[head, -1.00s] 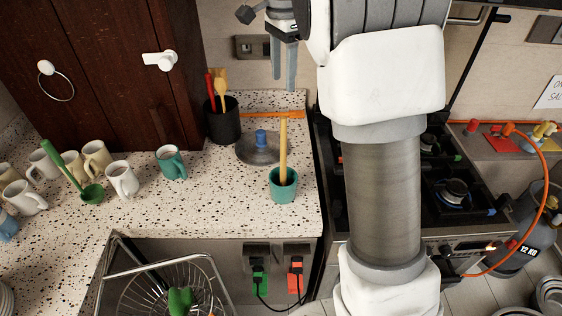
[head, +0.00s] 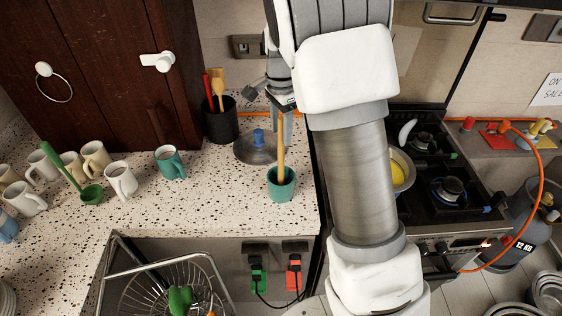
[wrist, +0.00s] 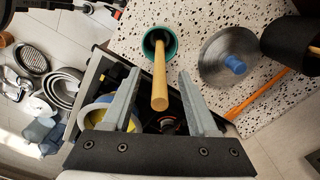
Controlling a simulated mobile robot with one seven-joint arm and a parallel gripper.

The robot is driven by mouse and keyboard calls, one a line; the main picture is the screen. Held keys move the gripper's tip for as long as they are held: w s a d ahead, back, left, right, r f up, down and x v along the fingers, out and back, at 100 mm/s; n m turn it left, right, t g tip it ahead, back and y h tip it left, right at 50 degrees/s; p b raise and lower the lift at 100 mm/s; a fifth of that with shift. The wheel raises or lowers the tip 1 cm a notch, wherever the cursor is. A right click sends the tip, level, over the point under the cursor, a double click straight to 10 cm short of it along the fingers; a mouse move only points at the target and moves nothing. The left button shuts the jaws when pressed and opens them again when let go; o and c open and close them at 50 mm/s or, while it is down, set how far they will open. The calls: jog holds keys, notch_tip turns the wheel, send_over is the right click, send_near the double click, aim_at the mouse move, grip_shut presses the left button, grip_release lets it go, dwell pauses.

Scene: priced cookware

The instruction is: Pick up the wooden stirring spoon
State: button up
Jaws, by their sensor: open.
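The wooden stirring spoon (head: 281,146) stands upright in a teal cup (head: 282,187) on the speckled counter near its right edge. In the wrist view its pale handle (wrist: 160,82) points up toward the camera from the teal cup (wrist: 153,39). My gripper (head: 278,112) is above and just behind the handle top in the head view. In the wrist view my gripper (wrist: 156,92) is open, with a finger on each side of the handle. I cannot tell whether either finger touches it. The spoon's lower end is hidden in the cup.
A metal lid (head: 257,148) with a blue knob lies behind the cup. A black utensil pot (head: 220,124) holds a red and a wooden utensil. Several mugs (head: 121,181) and a green ladle (head: 91,194) stand left. The stove (head: 433,165) is right.

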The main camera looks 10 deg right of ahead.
jog(key=shift+f, duration=0.35)
grip_shut()
jog(key=shift+r, duration=0.1)
